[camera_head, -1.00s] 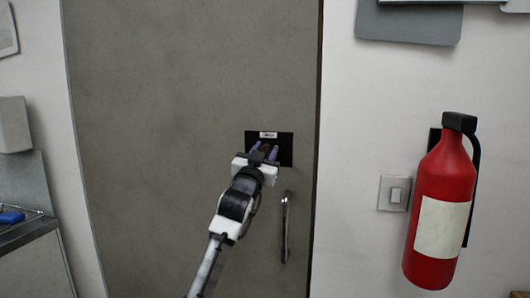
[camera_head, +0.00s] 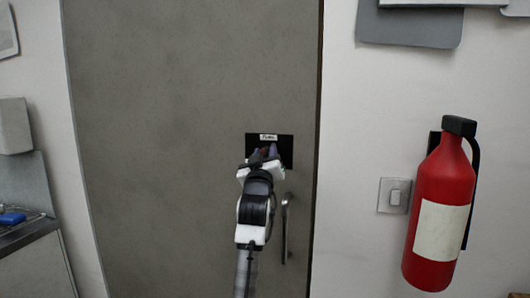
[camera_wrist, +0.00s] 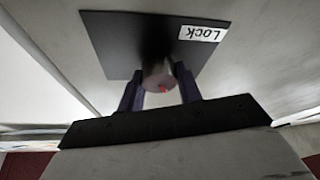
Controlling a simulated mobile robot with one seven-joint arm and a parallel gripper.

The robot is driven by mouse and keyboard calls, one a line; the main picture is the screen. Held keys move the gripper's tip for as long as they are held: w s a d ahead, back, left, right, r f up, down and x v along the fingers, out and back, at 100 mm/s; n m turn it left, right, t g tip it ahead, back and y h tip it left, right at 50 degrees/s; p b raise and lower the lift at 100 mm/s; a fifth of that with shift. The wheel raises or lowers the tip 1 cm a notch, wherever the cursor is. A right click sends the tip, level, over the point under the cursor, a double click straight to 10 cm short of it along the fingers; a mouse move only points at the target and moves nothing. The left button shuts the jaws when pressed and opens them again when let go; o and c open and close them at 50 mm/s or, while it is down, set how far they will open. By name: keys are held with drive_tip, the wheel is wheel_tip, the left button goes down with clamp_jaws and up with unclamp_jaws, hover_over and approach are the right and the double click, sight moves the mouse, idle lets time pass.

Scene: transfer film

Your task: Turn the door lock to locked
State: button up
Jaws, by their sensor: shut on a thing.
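The door lock is a dark square plate (camera_head: 286,148) on the grey door, with a small white label (camera_head: 268,137) at its top. In the wrist view the plate (camera_wrist: 112,42) is seen from close by, and its label (camera_wrist: 200,33) reads "Lock", upside down. A round grey knob (camera_wrist: 157,76) with a red mark stands out from the plate. My gripper (camera_wrist: 160,92) has its two purple fingers on either side of the knob, shut on it. In the head view my gripper (camera_head: 264,154) is in front of the plate and hides most of the knob.
A vertical door handle (camera_head: 286,228) is just below and right of the lock, close to my wrist. On the wall to the right are a light switch (camera_head: 394,195) and a red fire extinguisher (camera_head: 441,205). A counter (camera_head: 28,233) stands at the left.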

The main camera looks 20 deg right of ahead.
drive_tip(key=n+y+p, duration=0.1)
drive_tip(key=n+y, duration=0.1)
drive_tip(key=n, duration=0.2)
drive_tip(key=n+y, duration=0.2)
drive_tip(key=n, duration=0.2)
drive_tip(key=shift+n+p, duration=0.4)
drive_tip(key=n+y, duration=0.1)
drive_tip(key=n, duration=0.2)
drive_tip(key=n+g+p, duration=0.1)
drive_tip(key=n, duration=0.1)
drive_tip(key=shift+n+y, duration=0.4)
drive_tip(key=shift+a+g, duration=0.1)
drive_tip(key=shift+g, duration=0.2)
drive_tip(key=o, duration=1)
drive_tip(key=shift+f, duration=0.1)
drive_tip(key=b+v, duration=0.4)
drive_tip(key=v, duration=0.9)
drive_tip(key=shift+s+b, duration=0.3)
drive_tip(key=shift+s, duration=0.1)
